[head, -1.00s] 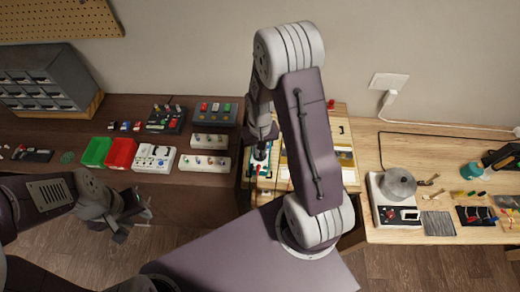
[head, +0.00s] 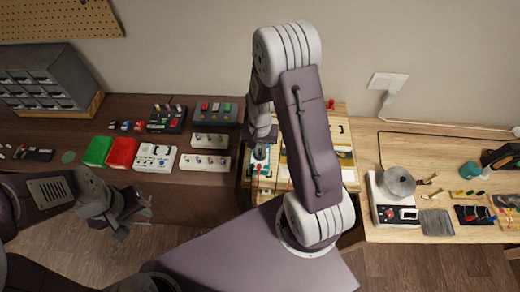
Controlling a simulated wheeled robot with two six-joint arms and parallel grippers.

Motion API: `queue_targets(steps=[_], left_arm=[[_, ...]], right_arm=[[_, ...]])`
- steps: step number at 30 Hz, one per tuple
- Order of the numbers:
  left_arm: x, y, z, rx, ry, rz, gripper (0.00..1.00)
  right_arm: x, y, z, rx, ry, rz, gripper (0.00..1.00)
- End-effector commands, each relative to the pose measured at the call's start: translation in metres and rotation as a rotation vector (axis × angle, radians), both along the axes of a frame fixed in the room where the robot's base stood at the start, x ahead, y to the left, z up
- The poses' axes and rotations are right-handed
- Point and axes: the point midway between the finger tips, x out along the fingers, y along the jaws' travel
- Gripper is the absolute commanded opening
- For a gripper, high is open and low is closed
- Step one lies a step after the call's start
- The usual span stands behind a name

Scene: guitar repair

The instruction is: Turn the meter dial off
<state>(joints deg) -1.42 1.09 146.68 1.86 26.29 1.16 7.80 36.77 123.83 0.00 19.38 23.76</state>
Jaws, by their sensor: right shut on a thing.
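The meter (head: 254,170) is a small teal and white device on the light wooden bench, left of my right arm's upright links. Red spots show on its near part. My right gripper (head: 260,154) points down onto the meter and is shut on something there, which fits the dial. The gripper hides the dial, so its setting cannot be seen. My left gripper (head: 136,213) is open and empty in front of the dark bench, well left of the meter.
Several pedals and switch boxes stand on the dark bench, with a green bin (head: 97,151) and a red bin (head: 121,154). My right arm hides much of the middle bench.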

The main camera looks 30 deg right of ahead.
Motion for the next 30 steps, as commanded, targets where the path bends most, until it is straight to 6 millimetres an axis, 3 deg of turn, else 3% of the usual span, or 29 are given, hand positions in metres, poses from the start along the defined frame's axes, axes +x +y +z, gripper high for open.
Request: queue_targets(steps=[3,6,17,25,30], left_arm=[[0.000,0.000,0.000,0.000,0.000,0.000,0.36],[0.000,0.000,0.000,0.000,0.000,0.000,0.36],[0.000,0.000,0.000,0.000,0.000,0.000,0.36],[0.000,0.000,-0.002,0.000,0.000,0.000,0.36],[0.000,0.000,-0.003,0.000,0.000,0.000,0.36]], right_arm=[[0.000,0.000,0.000,-0.001,-0.001,0.001,0.00],[0.000,0.000,0.000,-0.001,-0.001,0.001,0.33],[0.001,0.000,0.005,0.000,-0.002,0.001,0.33],[0.002,0.000,0.062,-0.001,-0.008,0.001,0.33],[0.001,0.000,0.086,-0.001,-0.003,0.001,0.33]])
